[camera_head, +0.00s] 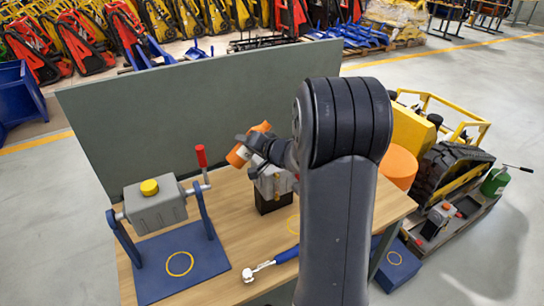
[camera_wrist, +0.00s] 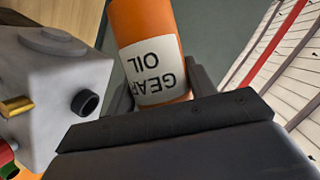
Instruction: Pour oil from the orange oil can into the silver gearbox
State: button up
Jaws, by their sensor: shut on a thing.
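The orange oil can (camera_head: 238,156) is tilted in my gripper (camera_head: 259,146), above the workbench. In the wrist view the can (camera_wrist: 148,30) carries a white "GEAR OIL" label, upside down there, and sits between my gripper's fingers (camera_wrist: 163,90). Its spout end cannot be made out. A silver-grey gearbox (camera_head: 268,184) stands on a black block just below the can, partly hidden by my arm. In the wrist view a pale grey housing (camera_wrist: 50,90) with a brass plug and a black round port is left of the can, apart from it.
A grey box with a yellow cap (camera_head: 152,208) hangs on a blue stand (camera_head: 190,262) at left, with a red-handled crank. A blue-handled ratchet (camera_head: 270,264) lies on the wooden bench (camera_head: 232,210). A grey-green panel (camera_head: 190,110) rises behind. A yellow tracked carrier (camera_head: 445,170) stands at right.

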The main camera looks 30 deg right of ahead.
jog(key=shift+a+f+m+y+b, duration=0.45)
jog(key=shift+m+b, duration=0.45)
jog(key=shift+b, duration=0.3)
dwell(1.6)
jog(key=shift+a+f+m+t+y+b, duration=0.1)
jog(key=shift+f+m+t+y+b, duration=0.2)
jog(key=shift+f+m+y+b, duration=0.75)
dwell(1.2)
jog(key=shift+r+p, duration=0.15)
jog(key=shift+p, duration=0.45)
dwell(2.3)
